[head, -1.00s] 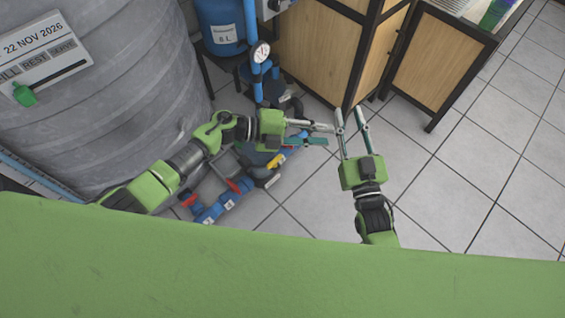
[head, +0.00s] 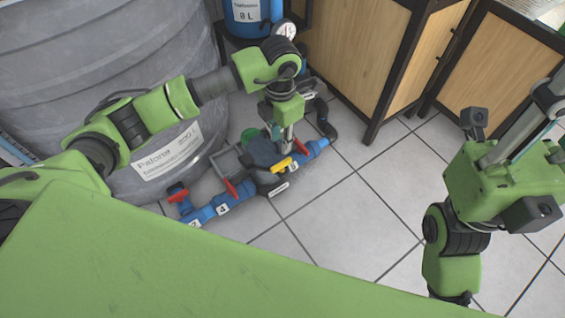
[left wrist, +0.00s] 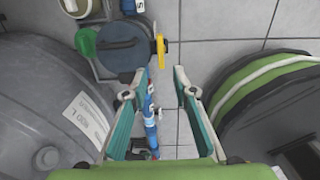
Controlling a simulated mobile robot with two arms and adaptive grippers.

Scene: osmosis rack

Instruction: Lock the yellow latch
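The yellow latch (head: 281,164) is a small yellow handle on the pump and pipe assembly on the floor. It also shows in the left wrist view (left wrist: 161,50), upright in the picture at the right side of a dark round housing (left wrist: 122,47). My left gripper (head: 287,142) points down just above the latch in the head view. In the left wrist view my left gripper (left wrist: 156,88) is open and empty, its two fingers apart, with the latch beyond the tips. My right gripper (head: 530,122) is at the far right, away from the pipes; its finger opening is unclear.
Blue pipes (head: 236,196) with red valve handles run beside the latch. A large grey tank (head: 110,60) stands at left, a blue tank (head: 243,15) behind, and wooden cabinets (head: 360,50) at back right. The tiled floor (head: 365,210) at centre right is clear.

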